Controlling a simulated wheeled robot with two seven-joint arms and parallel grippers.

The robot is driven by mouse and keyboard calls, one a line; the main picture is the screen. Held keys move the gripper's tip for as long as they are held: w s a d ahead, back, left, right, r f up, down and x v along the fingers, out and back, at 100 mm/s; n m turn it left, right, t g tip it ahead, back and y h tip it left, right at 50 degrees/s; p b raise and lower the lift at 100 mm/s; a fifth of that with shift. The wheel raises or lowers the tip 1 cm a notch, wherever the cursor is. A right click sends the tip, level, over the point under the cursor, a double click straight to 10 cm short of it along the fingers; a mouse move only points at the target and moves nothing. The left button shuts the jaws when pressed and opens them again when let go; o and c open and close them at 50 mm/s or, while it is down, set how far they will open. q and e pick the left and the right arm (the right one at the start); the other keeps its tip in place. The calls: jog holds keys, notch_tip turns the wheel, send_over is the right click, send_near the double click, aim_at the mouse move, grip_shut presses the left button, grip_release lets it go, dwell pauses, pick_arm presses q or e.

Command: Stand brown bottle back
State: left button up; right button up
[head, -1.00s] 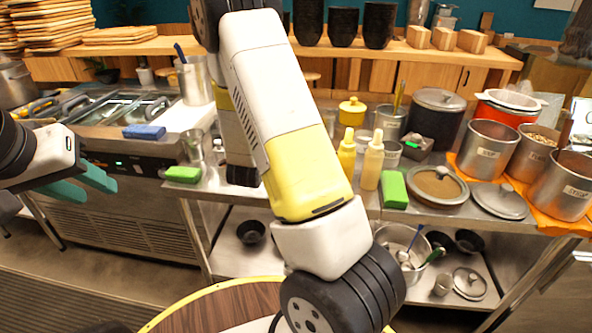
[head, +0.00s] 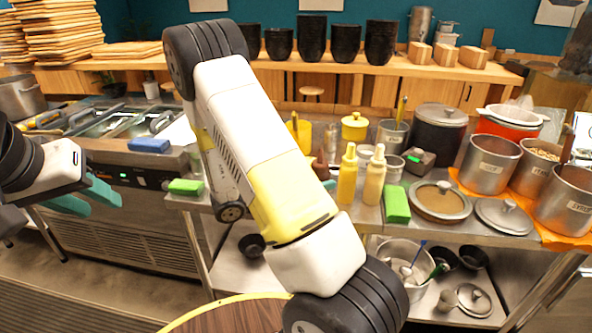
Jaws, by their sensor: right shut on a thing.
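The brown bottle (head: 320,165) shows in the head view as a dark brown upper part with a narrow nozzle, roughly upright, just left of the pale yellow and tan squeeze bottles. Its lower part is hidden behind my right arm. My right gripper (head: 328,184) shows only as a bit of teal finger beside the bottle, and it is shut on it. I cannot tell whether the bottle's base touches the counter. The yellow squeeze bottle (head: 347,176) and tan squeeze bottle (head: 374,178) stand upright together. My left gripper (head: 88,197) is open and empty at the left.
A green sponge (head: 396,205) and a lidded pan (head: 440,201) lie right of the bottles. A yellow lidded pot (head: 354,127) and a metal cup (head: 392,134) stand behind. Several steel pots stand at the right. Another green sponge (head: 186,187) lies on the left counter edge.

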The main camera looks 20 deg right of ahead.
jog(key=w+d+f, duration=0.2)
jog(key=w, duration=0.4)
jog(key=w+d+f, duration=0.2)
jog(key=w+d, duration=0.1)
jog(key=w, duration=0.3)
jog(key=shift+f, duration=0.35)
jog(key=shift+d, duration=0.1)
jog(key=o, duration=0.7)
jog(key=shift+f, duration=0.15)
